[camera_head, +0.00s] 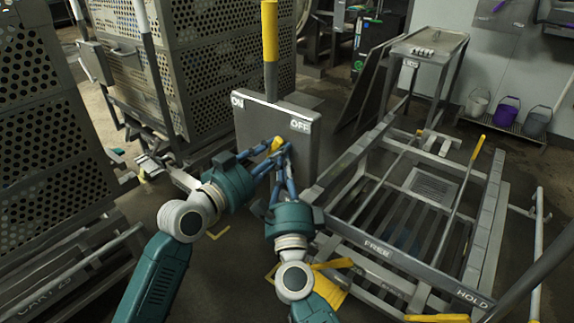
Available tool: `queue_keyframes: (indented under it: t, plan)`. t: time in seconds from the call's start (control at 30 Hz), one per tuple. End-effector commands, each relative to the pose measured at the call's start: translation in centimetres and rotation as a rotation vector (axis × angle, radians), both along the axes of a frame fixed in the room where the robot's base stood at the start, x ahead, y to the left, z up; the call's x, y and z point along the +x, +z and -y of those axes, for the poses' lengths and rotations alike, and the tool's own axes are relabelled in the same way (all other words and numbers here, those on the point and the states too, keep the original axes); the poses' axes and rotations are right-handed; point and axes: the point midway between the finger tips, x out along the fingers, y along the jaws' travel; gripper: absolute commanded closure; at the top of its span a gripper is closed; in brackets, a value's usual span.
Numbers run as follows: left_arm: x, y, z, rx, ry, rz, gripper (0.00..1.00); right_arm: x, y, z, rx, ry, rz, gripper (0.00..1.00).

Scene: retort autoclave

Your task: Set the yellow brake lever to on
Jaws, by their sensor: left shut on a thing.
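A grey box (255,135) is marked ON at its upper left and OFF at its upper right. A lever with a yellow grip (270,38) rises from its top, nearly upright, between the two marks. My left gripper (276,147) is in front of the box's face, well below that grip, shut on a small yellow piece (277,143). The fingers partly hide this piece, and I cannot tell what it belongs to. My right gripper (283,160) is close beside and below the left one. Its fingertips overlap the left fingers, so its opening is unclear.
A second yellow-tipped lever (479,146) stands over a slatted metal frame marked FREE and HOLD (378,247). Perforated metal cages (210,70) fill the left. A metal stand (428,50) and several buckets (507,112) are at the back right. Dark floor shows between them.

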Motion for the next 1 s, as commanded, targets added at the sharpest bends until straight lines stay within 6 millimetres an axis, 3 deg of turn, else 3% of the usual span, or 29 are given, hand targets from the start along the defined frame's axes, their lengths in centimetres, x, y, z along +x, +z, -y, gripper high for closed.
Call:
queue_keyframes:
  t: [0.03, 0.07, 0.13, 0.73, 1.0]
  plan:
    - [-0.3, -0.4, 0.6, 0.007, -0.013, -0.007, 1.0, 0.0, 1.2, -0.3, 0.003, 0.007, 0.019, 1.0]
    - [-0.4, -0.4, 0.6, 0.008, -0.014, -0.007, 0.67, 0.0, 1.3, -0.3, 0.003, 0.007, 0.02, 1.0]
    - [-0.4, -0.4, 0.7, 0.008, -0.014, -0.009, 0.53, 0.0, 1.3, -0.3, 0.004, 0.008, 0.02, 1.0]
    - [-0.5, -0.3, 0.1, 0.003, -0.007, -0.005, 0.52, 0.0, 0.7, -0.2, 0.002, 0.003, 0.01, 1.0]
    - [-4.3, -0.4, -2.8, 0.008, -0.007, -0.007, 0.52, 0.0, 0.6, -0.1, 0.002, 0.003, 0.01, 1.0]
